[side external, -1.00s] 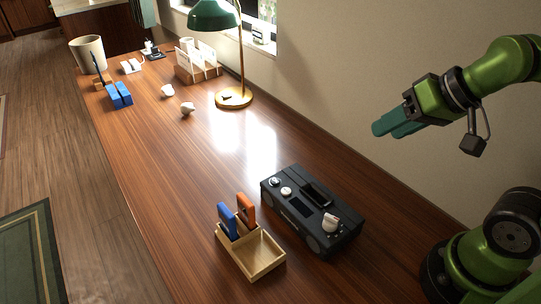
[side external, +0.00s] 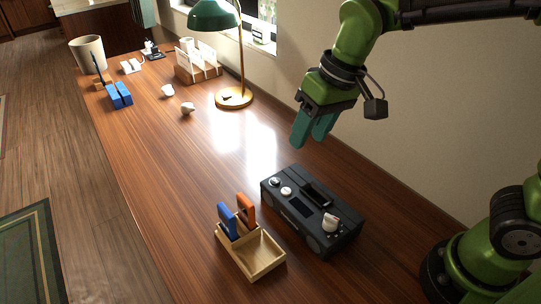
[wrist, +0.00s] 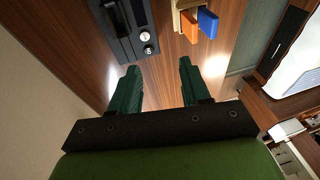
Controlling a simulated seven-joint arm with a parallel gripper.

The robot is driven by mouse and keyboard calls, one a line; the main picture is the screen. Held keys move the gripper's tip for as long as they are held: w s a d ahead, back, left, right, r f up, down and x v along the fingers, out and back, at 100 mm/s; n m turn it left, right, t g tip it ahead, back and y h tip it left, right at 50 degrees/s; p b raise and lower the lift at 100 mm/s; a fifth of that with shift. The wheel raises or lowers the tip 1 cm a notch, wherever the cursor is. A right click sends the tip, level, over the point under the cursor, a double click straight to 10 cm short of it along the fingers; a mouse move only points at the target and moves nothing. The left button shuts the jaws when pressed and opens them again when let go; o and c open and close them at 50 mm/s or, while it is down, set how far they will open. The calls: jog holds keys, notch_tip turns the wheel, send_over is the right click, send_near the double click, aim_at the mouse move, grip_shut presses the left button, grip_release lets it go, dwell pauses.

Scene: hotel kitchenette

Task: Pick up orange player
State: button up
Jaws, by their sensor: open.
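The orange player (side external: 246,209) is a small flat block standing upright in the back of a light wooden tray. It also shows in the wrist view (wrist: 190,26), at the top right of centre. A blue player (side external: 227,221) stands beside it, and it is seen in the wrist view too (wrist: 207,23). My gripper (side external: 309,142) has teal fingers and hangs above the desk, behind and right of the tray and well above the dark radio-like box. In the wrist view my gripper (wrist: 158,88) is open with nothing between its fingers.
The wooden tray (side external: 262,264) stands left of the dark box (side external: 287,208), which has knobs and a white piece on top. A green lamp (side external: 234,97), a letter rack (side external: 190,72), white cups (side external: 187,108) and blue blocks (side external: 119,95) stand farther back. The middle desk is clear.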

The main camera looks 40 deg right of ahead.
jog(key=w+a+f+n+g+h, duration=0.15)
jog(key=w+a, duration=0.25)
jog(key=a, duration=0.5)
jog(key=m, duration=0.2)
send_over(245, 200)
jog(key=shift+n+g+h, duration=0.25)
jog(key=shift+g+h, duration=0.1)
jog(key=shift+g, duration=0.1)
jog(key=f, duration=0.9)
jog(key=shift+s+f, duration=0.2)
jog(key=shift+s, duration=0.05)
jog(key=shift+w+f, duration=0.15)
jog(key=shift+f, duration=1.3)
jog(key=shift+w+f, duration=0.1)
jog(key=shift+f, duration=1.3)
grip_shut()
